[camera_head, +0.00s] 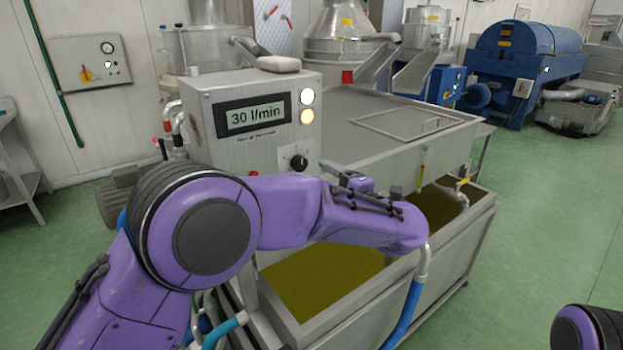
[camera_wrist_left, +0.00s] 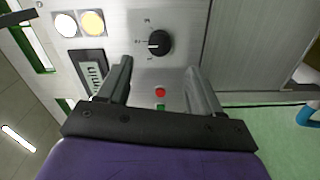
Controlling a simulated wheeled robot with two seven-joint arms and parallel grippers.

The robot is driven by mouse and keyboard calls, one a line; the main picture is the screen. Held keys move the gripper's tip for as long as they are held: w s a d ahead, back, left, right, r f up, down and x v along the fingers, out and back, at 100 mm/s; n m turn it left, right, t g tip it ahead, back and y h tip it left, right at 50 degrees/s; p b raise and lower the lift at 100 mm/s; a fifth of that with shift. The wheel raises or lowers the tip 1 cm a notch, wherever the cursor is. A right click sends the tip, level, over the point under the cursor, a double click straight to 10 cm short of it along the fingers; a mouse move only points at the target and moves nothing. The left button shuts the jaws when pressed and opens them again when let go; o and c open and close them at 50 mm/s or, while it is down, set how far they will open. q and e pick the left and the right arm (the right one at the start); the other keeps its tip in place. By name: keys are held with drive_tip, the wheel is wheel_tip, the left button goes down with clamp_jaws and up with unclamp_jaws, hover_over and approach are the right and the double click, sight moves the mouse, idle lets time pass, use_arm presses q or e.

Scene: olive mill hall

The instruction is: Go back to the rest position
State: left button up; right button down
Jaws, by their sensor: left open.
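My left arm crosses the head view from the left. Its gripper (camera_head: 333,170) shows only in part beyond the purple forearm, in front of the steel control box (camera_head: 250,90). In the left wrist view my left gripper (camera_wrist_left: 160,70) is open, with nothing between its two fingers. It faces the box's front panel, which has a black knob (camera_wrist_left: 159,43), a red button (camera_wrist_left: 160,92) and a green button (camera_wrist_left: 160,107). The knob (camera_head: 293,158) also shows in the head view, apart from the gripper. My right gripper is out of view; only part of my right arm shows at the lower right.
The display (camera_head: 252,115) reads 30 l/min, beside a white and a yellow lamp. An open steel tank (camera_head: 465,245) with olive-coloured liquid lies below the left forearm. Blue machinery (camera_head: 530,60) stands at the back right. Green floor (camera_head: 550,230) is clear at right.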

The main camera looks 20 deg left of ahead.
use_arm(q)
drive_tip(key=shift+v, duration=0.95)
